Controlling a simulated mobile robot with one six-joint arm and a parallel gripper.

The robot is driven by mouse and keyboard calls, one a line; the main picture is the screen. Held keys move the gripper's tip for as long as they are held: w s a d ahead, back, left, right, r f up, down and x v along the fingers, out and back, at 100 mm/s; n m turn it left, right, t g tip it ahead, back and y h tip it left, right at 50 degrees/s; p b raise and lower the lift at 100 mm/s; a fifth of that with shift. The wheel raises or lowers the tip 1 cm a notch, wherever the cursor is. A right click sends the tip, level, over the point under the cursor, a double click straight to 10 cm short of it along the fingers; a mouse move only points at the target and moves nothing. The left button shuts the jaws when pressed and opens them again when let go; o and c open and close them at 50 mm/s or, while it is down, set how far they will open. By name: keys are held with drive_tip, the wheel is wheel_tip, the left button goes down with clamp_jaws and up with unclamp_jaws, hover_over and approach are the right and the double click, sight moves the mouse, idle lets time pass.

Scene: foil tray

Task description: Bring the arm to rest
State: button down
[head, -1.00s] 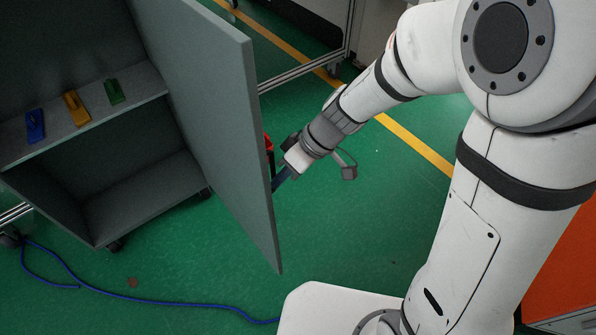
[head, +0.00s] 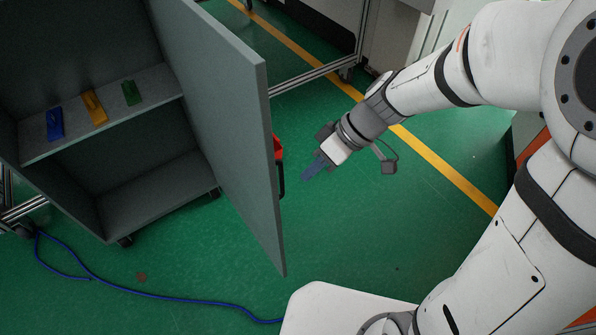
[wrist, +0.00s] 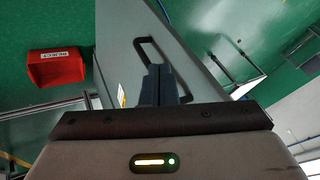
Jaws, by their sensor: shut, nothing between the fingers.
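My gripper (head: 311,171) is shut and empty, held in the air to the right of the open cabinet door (head: 230,130). In the wrist view the closed fingers (wrist: 157,84) point toward the door, with its dark handle (wrist: 150,48) just beyond them. In the head view the handle (head: 282,178) shows at the door's outer side, apart from the fingers.
The grey cabinet (head: 150,205) stands at left with blue (head: 55,124), yellow (head: 95,107) and green (head: 131,93) objects on its shelf. A red bin (wrist: 56,68) lies beyond the door. A blue cable (head: 160,296) runs over the floor.

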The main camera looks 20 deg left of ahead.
drive_tip(key=shift+v, duration=0.95)
drive_tip(key=shift+s+d, duration=0.1)
drive_tip(key=shift+d, duration=0.05)
drive_tip(key=s+d+r+m+t+h+p, duration=0.1)
drive_tip(key=d+r+m+t+h+p, duration=0.2)
drive_tip(key=d+r+m+p, duration=0.4)
drive_tip(key=s+d+r+m+t+h+p, duration=0.2)
drive_tip(key=d+r+m+p, duration=0.5)
drive_tip(key=d+r+p, duration=0.6)
wheel_tip(320, 180, up, 5)
drive_tip(key=shift+s+d+r+t+h, duration=0.1)
drive_tip(key=shift+s+d+t+h, duration=0.3)
drive_tip(key=shift+d+h, duration=0.6)
